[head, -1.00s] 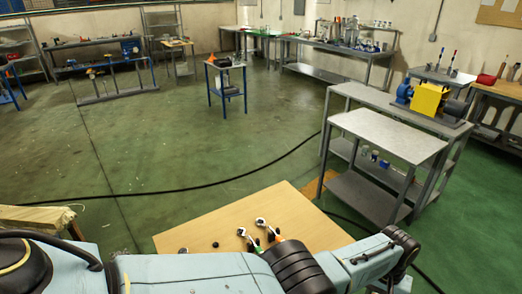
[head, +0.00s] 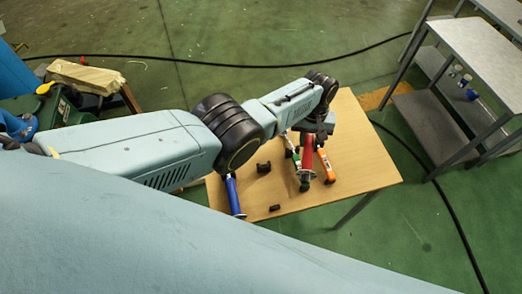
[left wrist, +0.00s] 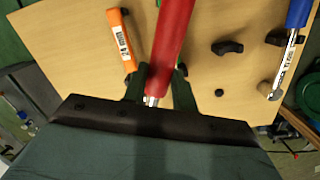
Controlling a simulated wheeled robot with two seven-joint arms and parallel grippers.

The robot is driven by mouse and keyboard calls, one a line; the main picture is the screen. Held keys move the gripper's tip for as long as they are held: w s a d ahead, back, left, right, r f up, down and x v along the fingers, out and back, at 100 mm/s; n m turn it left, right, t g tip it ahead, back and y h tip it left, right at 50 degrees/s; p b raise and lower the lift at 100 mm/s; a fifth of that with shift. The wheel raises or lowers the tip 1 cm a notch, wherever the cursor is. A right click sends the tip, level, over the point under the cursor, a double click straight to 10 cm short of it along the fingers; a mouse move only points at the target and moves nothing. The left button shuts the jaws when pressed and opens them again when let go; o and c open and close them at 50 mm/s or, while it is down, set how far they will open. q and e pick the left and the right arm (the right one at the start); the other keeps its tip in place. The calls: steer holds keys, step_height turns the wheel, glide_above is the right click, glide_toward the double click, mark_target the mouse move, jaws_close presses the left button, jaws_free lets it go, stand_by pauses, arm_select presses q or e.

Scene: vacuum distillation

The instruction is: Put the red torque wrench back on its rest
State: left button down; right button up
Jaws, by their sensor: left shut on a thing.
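The red torque wrench (head: 307,150) has a red handle and a silver shaft. My left gripper (left wrist: 158,84) is shut on it near where the handle meets the shaft. In the left wrist view the red handle (left wrist: 171,35) runs up out of the picture between the fingers. In the head view the wrench is above the wooden table, beside an orange wrench (head: 325,164). A black cradle (head: 264,167) and a small black block (head: 275,208) stand empty left of it, perhaps its rest. My right gripper is not in view.
The orange wrench is close beside the red one. A blue-handled wrench (head: 234,194) lies at the table's left side. The wooden table (head: 365,165) is bare toward its right. A grey shelved bench (head: 480,70) stands at the right; a black cable crosses the floor.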

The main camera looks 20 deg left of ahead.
arm_select(q)
steer(key=s+a+n+p, duration=0.4)
steer(key=s+a, duration=0.5)
steer(key=s, duration=0.1)
steer(key=shift+a+f+n+t, duration=0.2)
steer(key=shift+f+n+t, duration=0.1)
steer(key=shift+f, duration=0.15)
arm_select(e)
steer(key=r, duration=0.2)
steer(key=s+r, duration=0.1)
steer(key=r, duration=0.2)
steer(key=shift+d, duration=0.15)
arm_select(q)
steer(key=shift+w, duration=0.1)
